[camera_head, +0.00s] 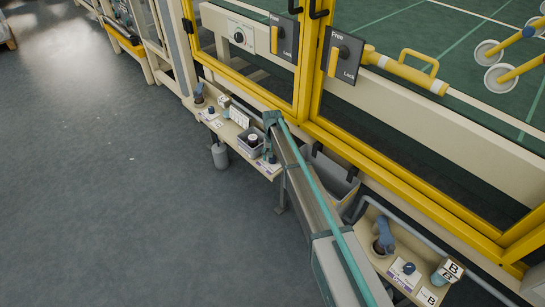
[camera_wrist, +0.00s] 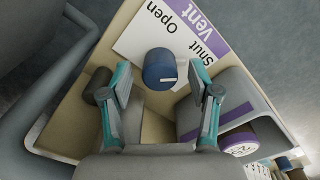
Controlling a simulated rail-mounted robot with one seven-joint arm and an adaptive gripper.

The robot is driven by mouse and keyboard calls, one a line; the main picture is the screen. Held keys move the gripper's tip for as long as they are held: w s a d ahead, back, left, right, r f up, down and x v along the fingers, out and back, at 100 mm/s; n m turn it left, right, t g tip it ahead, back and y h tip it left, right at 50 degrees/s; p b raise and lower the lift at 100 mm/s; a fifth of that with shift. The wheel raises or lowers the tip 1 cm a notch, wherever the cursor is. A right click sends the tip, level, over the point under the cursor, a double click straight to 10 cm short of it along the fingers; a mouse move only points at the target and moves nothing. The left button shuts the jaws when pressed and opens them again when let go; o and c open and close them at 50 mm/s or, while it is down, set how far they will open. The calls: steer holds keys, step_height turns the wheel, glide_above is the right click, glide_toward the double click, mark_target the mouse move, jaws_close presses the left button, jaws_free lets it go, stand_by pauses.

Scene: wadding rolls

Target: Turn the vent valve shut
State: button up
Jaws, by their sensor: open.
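The vent valve is a round dark blue knob (camera_wrist: 160,68) with a short white mark on its right side in the wrist view. Behind it lies a white card (camera_wrist: 150,30) with a purple "Vent" band and the words "Open" and "Shut". My gripper (camera_wrist: 168,80) is open, with a teal-sided finger on either side of the knob and visible gaps between. I cannot tell their exact height against it. In the head view, a small blue knob (camera_head: 272,158) beside a grey bin appears to be this valve; my gripper cannot be made out clearly there.
A grey bin (camera_wrist: 238,88) holding a purple-topped jar (camera_wrist: 239,143) stands close to the right finger. A thick grey tube (camera_wrist: 50,105) curves at left. Yellow-framed panels (camera_head: 310,75) rise behind the shelf. Another blue knob (camera_head: 408,268) sits on a separate shelf.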

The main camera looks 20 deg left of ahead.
step_height(320, 180, up, 12)
stand_by(0.6)
steer(key=shift+s, duration=0.1)
steer(key=s+d+f+n+t+p, duration=0.1)
steer(key=s+p, duration=0.1)
steer(key=s, duration=0.4)
steer(key=s+d+f+p, duration=0.1)
steer(key=s+d+p, duration=0.1)
steer(key=s, duration=0.4)
steer(key=s+d+f+m+g+p, duration=0.1)
steer(key=s+d+f, duration=0.5)
steer(key=d, duration=0.5)
steer(key=s+d+f+m+g+h+p, duration=0.1)
steer(key=s+d+f, duration=0.3)
steer(key=s+d, duration=0.45)
steer(key=s+d+f+g, duration=0.1)
steer(key=s+d+f, duration=0.45)
steer(key=d, duration=0.75)
steer(key=s+d+m+g+p, duration=0.1)
steer(key=s+d, duration=0.3)
steer(key=s, duration=0.4)
steer(key=s+d+g+p, duration=0.1)
steer(key=s+d+g, duration=0.1)
steer(key=s+d, duration=0.3)
steer(key=s+d+m+g+y+p, duration=0.1)
steer(key=s+d, duration=0.3)
steer(key=s, duration=0.9)
steer(key=shift+d+m+g, duration=0.25)
steer(key=shift+m+g, duration=0.05)
steer(key=shift+g, duration=0.1)
